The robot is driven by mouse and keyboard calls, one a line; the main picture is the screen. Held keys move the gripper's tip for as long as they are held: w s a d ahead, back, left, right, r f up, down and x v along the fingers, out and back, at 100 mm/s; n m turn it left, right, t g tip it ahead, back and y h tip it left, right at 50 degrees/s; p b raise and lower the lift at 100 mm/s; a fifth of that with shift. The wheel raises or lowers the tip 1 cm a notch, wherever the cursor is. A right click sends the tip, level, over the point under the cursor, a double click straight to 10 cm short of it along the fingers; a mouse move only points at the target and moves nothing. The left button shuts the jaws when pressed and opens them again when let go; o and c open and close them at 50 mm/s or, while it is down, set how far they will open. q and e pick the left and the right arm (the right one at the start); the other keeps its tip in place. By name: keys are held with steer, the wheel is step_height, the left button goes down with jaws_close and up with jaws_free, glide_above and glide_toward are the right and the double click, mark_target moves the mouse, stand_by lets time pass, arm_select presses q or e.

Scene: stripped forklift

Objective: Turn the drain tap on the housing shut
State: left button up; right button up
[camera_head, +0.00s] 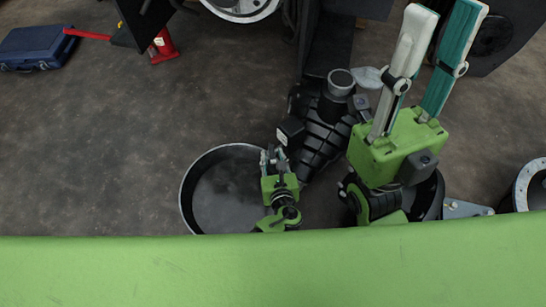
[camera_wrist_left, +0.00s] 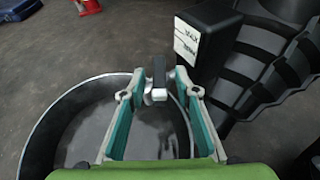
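The drain tap (camera_wrist_left: 158,76) shows in the left wrist view as a short dark lever on a small metal body. My left gripper (camera_wrist_left: 160,84) is open, its teal-lined fingers on either side of the tap; I cannot tell whether they touch it. In the head view my left gripper (camera_head: 273,155) is beside the black ribbed housing (camera_head: 322,120), and the tap is hard to make out there. A black box with a white label (camera_wrist_left: 205,45) is just right of the tap. My right gripper (camera_head: 446,18) is open and empty, raised close to the head camera.
A round dark pan (camera_head: 205,190) lies on the floor below my left gripper. A grey-topped cylinder (camera_head: 341,82) stands on the housing. A blue case (camera_head: 35,47) and a red jack (camera_head: 162,45) are at upper left.

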arm_select(q)
steer(key=shift+s+r, duration=0.1)
steer(key=shift+s, duration=0.4)
steer(key=v, duration=1.1)
steer(key=shift+r, duration=0.15)
